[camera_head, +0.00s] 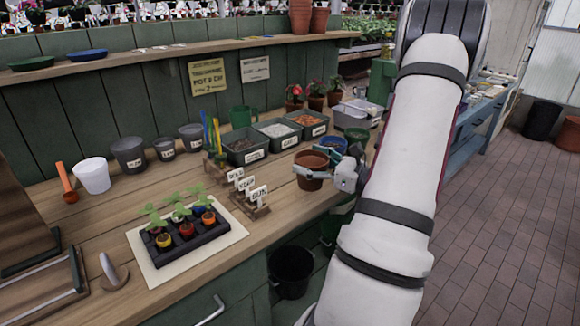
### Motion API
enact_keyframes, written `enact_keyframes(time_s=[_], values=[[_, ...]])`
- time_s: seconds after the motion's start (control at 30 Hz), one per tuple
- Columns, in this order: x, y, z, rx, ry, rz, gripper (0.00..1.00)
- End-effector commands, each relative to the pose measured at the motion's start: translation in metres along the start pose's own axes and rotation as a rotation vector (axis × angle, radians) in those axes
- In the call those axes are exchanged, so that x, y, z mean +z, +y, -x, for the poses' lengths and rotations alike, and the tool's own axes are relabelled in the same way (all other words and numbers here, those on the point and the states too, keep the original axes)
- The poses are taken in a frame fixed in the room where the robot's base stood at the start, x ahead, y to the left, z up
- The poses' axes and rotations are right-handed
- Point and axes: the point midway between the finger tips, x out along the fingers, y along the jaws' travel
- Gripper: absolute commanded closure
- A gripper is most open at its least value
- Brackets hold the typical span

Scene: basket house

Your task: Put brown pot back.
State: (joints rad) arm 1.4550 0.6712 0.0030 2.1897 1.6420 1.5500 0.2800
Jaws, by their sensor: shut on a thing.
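The brown pot (310,171) is a terracotta pot with dark content showing inside its rim. It is near the front edge of the wooden bench (150,227), right of the small white labels. My gripper (335,172) is shut on the pot's right side. My arm comes in from the lower right and hides part of the bench behind it. I cannot tell whether the pot's base touches the bench top.
Grey trays (245,145) with coloured contents stand behind the pot. A label rack (248,193) is close on its left. A black seedling tray (180,232) lies on a white mat. Grey pots (129,154) line the back. A black bucket (291,271) stands below the bench edge.

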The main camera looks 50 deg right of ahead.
Motion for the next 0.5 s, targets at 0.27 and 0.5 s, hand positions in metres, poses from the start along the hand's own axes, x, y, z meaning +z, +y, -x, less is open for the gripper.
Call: enact_keyframes(time_s=[0.27,0.5], values=[[-0.005,-0.016,-0.053,0.001,0.0,0.0,0.58],[-0.007,-0.021,-0.067,0.001,0.0,0.0,0.58]])
